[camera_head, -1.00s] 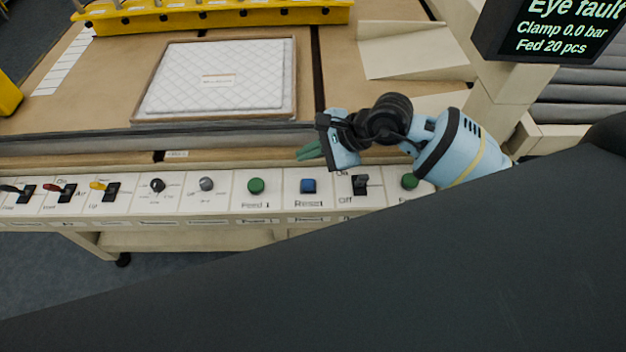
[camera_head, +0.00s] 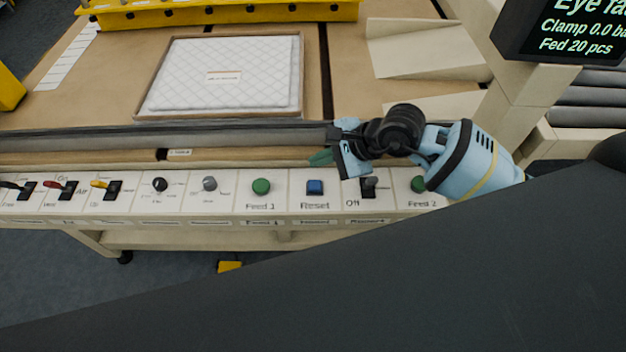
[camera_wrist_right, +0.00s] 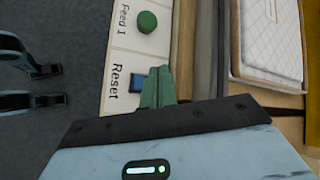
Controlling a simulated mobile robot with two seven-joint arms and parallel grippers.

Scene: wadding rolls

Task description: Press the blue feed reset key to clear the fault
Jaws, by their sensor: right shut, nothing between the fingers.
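The blue Reset key (camera_head: 315,187) sits on the white control strip, between the green Feed 1 button (camera_head: 261,187) and the Off switch (camera_head: 369,186). My right gripper (camera_head: 321,158) is shut and empty, its green fingers just behind and above the blue key in the head view. In the right wrist view the shut fingertips (camera_wrist_right: 158,86) are right beside the blue key (camera_wrist_right: 136,84) and hide part of it. Whether they touch it I cannot tell. The display (camera_head: 575,28) shows a cut-off "Eye fa", "Clamp 0.0 bar" and "Fed 20 pcs". My left gripper is not in view.
A green Feed 2 button (camera_head: 418,184) lies right of the Off switch, partly behind my right arm. Knobs (camera_head: 209,184) and coloured levers (camera_head: 98,184) line the strip's left. A grey roller bar (camera_head: 230,137) runs behind it. A quilted pad (camera_head: 225,75) lies on the table.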

